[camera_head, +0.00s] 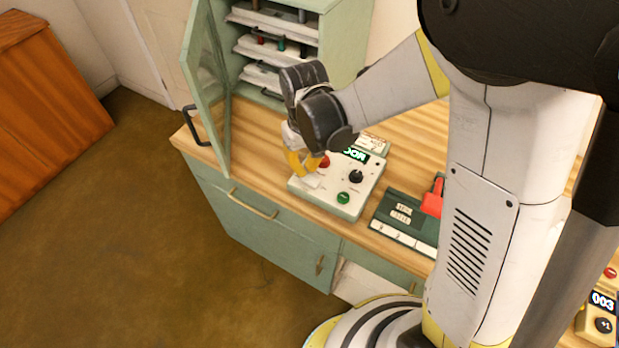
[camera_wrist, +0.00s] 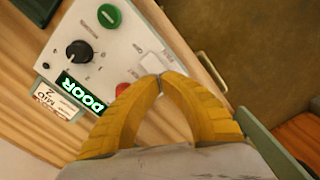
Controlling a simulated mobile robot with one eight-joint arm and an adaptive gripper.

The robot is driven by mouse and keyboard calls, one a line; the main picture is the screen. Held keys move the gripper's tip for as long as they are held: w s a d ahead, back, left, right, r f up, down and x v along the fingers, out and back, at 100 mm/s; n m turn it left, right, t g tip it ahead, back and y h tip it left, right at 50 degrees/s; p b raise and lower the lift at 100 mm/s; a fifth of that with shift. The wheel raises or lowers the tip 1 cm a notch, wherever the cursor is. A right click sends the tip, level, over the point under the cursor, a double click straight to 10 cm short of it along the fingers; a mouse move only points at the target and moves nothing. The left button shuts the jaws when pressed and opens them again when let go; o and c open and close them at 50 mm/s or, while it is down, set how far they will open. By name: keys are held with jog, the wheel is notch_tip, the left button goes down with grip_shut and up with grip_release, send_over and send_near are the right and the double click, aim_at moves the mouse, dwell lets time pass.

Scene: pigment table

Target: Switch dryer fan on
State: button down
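The white control box (camera_head: 337,184) sits on the wooden counter. In the head view my gripper (camera_head: 304,172) is over the box's left part.
The green cabinet (camera_head: 345,40) with loaded shelves stands behind the box, its glazed door (camera_head: 207,85) swung open at left. A dark green device with a red lever (camera_head: 433,199) lies to the right. A yellow counter reading 003 (camera_head: 601,302) is at far right.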

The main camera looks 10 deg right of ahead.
aim_at(306, 177)
jog(key=shift+f+b, duration=1.35)
jog(key=shift+f, duration=0.25)
dwell(0.5)
jog(key=shift+r, duration=0.15)
jog(key=shift+r+p, duration=2.55)
jog(key=shift+r, duration=0.9)
